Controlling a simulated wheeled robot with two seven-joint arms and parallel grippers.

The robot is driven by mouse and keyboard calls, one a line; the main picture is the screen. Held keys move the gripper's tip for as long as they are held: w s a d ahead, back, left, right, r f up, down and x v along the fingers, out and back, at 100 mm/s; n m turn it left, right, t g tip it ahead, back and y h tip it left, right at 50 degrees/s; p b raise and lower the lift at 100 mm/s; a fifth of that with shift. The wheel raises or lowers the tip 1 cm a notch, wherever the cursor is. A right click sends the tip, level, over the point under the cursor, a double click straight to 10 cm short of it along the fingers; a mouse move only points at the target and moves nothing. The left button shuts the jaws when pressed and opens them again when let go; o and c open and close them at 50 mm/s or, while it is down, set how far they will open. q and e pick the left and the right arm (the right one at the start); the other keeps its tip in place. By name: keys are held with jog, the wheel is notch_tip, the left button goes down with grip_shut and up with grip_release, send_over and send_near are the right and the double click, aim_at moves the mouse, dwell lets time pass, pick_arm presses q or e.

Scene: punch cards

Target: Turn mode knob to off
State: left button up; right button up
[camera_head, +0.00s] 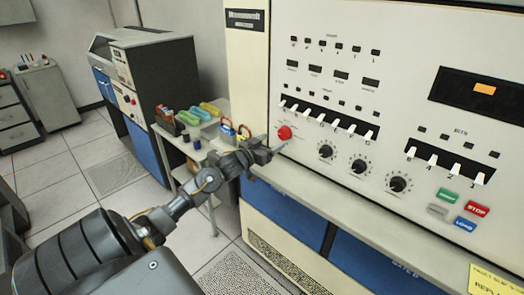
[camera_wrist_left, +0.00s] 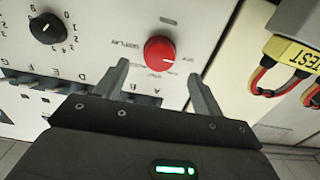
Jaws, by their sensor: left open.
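The red knob (camera_head: 285,132) is on the left part of the cream control panel, below the left end of a row of white switches. It also shows in the left wrist view (camera_wrist_left: 160,53), with small printed labels around it and a pale pointer mark on its face. My left gripper (camera_head: 274,148) is just in front of the panel, close to the red knob. In the left wrist view its two fingers (camera_wrist_left: 159,70) are spread, with the knob beyond and between their tips; contact is not visible. My right gripper is not in view.
Black dials (camera_head: 358,166) sit right of the red knob. Colored buttons (camera_head: 471,209) are at lower right. A ledge (camera_head: 310,196) runs below the panel. A side table (camera_head: 172,137) with colorful items stands behind my left arm. A yellow TEST tag (camera_wrist_left: 296,54) is beside the panel.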

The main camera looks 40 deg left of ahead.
pick_arm(q)
jog(key=shift+s+b, duration=0.6)
jog(key=shift+s, duration=2.15)
